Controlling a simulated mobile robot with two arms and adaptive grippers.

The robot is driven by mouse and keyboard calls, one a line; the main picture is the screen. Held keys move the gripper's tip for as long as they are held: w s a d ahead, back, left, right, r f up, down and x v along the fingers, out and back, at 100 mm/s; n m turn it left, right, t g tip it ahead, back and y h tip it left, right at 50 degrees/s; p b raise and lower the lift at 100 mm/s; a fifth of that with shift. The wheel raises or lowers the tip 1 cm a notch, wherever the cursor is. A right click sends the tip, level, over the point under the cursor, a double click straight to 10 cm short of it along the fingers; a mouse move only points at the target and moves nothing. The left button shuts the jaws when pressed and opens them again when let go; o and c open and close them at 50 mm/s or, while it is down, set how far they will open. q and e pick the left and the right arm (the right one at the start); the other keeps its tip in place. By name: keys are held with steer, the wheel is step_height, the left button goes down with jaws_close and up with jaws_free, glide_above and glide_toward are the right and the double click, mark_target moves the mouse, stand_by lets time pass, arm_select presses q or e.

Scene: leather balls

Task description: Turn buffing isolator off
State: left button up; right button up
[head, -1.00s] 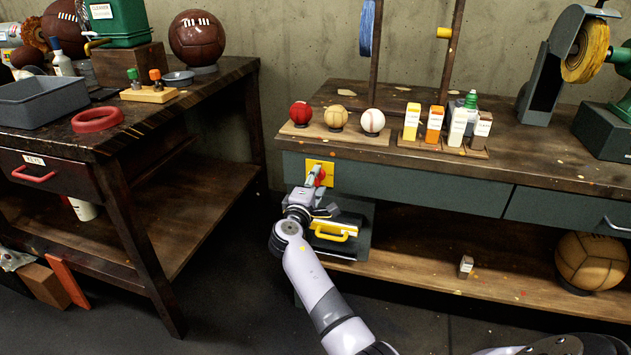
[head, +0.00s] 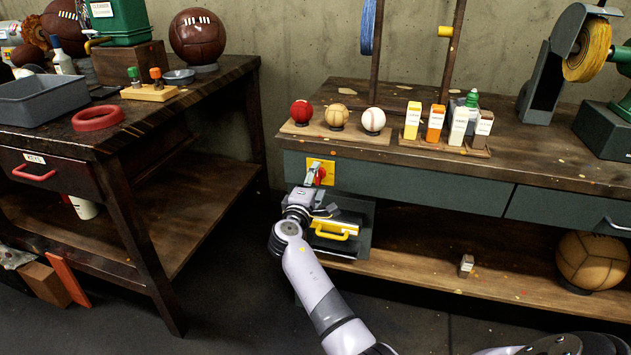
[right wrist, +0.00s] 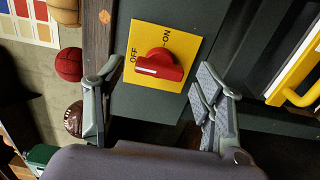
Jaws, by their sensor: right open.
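The buffing isolator is a red rotary knob (right wrist: 165,72) on a yellow plate (right wrist: 188,38) lettered OFF and ON. The knob's white mark is at its left end in the right wrist view, beside the OFF lettering. In the head view, the red knob (head: 320,174) and yellow plate (head: 328,165) sit at the left end of the workbench front. My right gripper (right wrist: 157,70) is open and empty, its fingers apart on either side of the knob, not touching it. In the head view the right gripper (head: 312,190) is just below and in front of the plate. My left gripper is out of view.
Balls on a wooden board (head: 350,137) and several small bottles stand on the workbench (head: 550,170) above. A dark table (head: 150,130) is at left, with open floor between.

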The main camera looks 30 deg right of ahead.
steer(key=v, duration=1.1)
steer(key=shift+s+a, duration=0.2)
